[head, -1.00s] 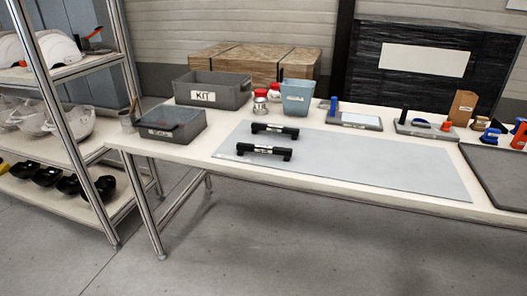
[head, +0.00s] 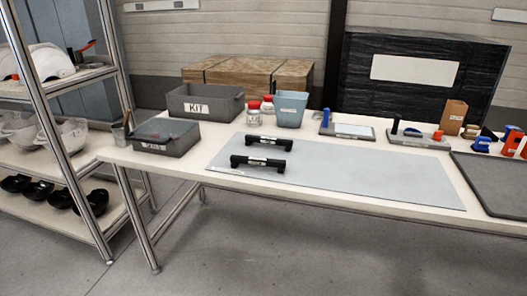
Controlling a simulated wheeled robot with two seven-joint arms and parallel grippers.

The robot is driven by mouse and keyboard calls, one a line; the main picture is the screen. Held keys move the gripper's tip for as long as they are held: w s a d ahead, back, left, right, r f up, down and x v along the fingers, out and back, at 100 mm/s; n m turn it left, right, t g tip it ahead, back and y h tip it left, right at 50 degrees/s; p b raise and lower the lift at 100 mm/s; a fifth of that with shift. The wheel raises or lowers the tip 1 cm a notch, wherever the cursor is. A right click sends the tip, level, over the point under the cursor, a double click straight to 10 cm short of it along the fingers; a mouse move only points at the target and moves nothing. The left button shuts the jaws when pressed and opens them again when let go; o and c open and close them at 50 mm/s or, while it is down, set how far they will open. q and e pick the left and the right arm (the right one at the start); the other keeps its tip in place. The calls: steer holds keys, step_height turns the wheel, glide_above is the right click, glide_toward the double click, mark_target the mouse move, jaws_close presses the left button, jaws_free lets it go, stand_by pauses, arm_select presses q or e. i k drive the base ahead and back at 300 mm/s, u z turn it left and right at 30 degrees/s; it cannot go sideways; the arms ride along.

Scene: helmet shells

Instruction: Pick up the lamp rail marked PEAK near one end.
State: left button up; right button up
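Two black lamp rails lie on the grey mat (head: 350,185) toward its left end. The far rail (head: 270,143) and the near rail (head: 258,163) each carry a small pale label at the middle. The lettering on both labels is too small to read, so I cannot tell which is marked PEAK. Both rails lie roughly parallel, apart from each other, with thicker block-like ends. Neither of my grippers shows in the head view.
A grey KIT bin (head: 205,103), a smaller grey bin (head: 165,137), red-lidded jars (head: 254,112) and a blue bin (head: 291,109) stand behind and left of the rails. A shelf rack (head: 62,150) stands at left. The mat's right part is clear.

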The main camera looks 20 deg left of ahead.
mark_target(235, 160)
steer(key=z, duration=0.2)
steer(key=i, duration=1.25)
steer(key=u, duration=0.35)
